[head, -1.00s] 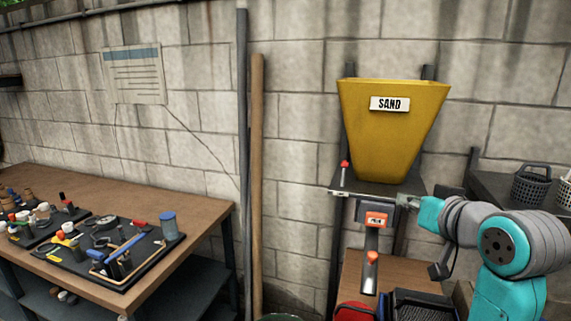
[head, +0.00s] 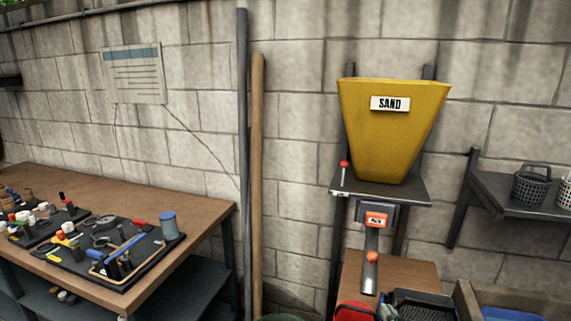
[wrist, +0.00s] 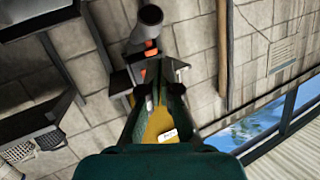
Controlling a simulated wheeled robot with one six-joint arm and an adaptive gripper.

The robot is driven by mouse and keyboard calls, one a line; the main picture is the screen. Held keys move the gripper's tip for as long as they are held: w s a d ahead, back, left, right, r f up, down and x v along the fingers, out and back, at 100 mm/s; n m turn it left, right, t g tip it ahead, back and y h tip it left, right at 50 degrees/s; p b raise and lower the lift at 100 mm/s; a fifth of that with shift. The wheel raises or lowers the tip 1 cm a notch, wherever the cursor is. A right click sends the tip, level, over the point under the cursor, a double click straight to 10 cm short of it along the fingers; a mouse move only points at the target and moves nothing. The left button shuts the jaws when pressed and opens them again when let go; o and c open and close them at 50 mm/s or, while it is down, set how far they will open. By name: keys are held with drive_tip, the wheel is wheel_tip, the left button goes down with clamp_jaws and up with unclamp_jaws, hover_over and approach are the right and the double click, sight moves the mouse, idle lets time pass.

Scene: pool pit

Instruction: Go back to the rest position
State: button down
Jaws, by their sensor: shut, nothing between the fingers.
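My gripper (wrist: 160,92) shows only in the wrist view, shut and empty, with its dark fingers pointing toward the wall. Beyond it, the yellow sand hopper (wrist: 152,128) is partly hidden by the fingers and the green gripper body. In the head view the hopper (head: 392,130) stands on a dark shelf (head: 385,190) against the wall, with its SAND label facing me. My arm and gripper are out of the head view.
A chute with an orange label (head: 376,220) hangs below the hopper. A tool bench (head: 190,205) stands at left. A wall shelf (head: 505,205) with baskets (head: 531,186) is at right. A wooden pole (head: 257,180) leans on the wall. A red item (head: 355,312) sits below the chute.

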drive_tip(key=s+a+f+h, duration=0.1)
drive_tip(key=s+f, duration=0.7)
drive_tip(key=s, duration=0.2)
drive_tip(key=s+a+f, duration=0.1)
drive_tip(key=s+f, duration=0.6)
drive_tip(key=s, duration=0.3)
drive_tip(key=s+a+r+n, duration=0.1)
drive_tip(key=s, duration=2.2)
drive_tip(key=shift+s+a+r+n, duration=0.15)
drive_tip(key=shift+r+n, duration=0.2)
drive_tip(key=shift+n, duration=0.05)
